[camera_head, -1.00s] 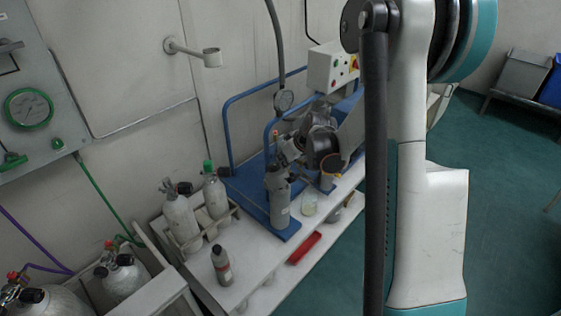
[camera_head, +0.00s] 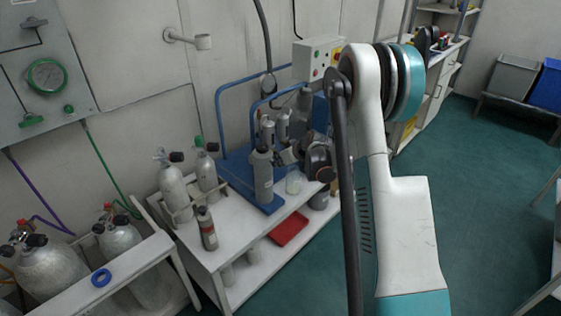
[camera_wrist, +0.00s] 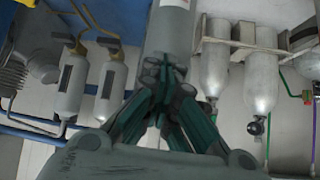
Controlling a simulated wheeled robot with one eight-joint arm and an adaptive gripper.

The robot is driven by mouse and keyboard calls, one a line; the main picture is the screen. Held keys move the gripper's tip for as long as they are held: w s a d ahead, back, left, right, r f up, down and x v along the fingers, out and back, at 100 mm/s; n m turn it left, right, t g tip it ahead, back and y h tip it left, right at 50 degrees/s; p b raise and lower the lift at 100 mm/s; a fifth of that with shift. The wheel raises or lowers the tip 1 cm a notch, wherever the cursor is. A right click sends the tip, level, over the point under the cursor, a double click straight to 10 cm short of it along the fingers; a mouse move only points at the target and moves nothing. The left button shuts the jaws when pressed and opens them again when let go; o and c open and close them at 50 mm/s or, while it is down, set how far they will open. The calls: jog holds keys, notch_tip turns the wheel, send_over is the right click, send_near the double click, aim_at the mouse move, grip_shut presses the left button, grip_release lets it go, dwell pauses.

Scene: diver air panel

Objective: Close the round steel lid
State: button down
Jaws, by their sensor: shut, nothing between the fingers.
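A grey upright cylinder (camera_head: 263,180) stands on the blue compressor base at the bench. It also shows in the wrist view (camera_wrist: 173,35), upside down, directly beyond my fingertips. My gripper (camera_head: 285,157) is beside its upper end, on the right in the head view. In the wrist view my gripper's (camera_wrist: 170,85) dark green fingers are closed together and empty. The fingertips overlap the cylinder's end in that view; I cannot tell whether they touch. I cannot clearly make out a round steel lid in either view.
Two slimmer grey cylinders (camera_wrist: 85,85) stand beside the grey cylinder. Pale tanks (camera_head: 173,190) stand in a rack to its left. A dark bottle (camera_head: 207,229) and red tray (camera_head: 288,229) are near the bench front. Blue rails (camera_head: 222,125) rise behind.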

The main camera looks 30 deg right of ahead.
jog(key=shift+s+f, duration=0.1)
jog(key=shift+f, duration=0.3)
jog(key=shift+t, duration=0.3)
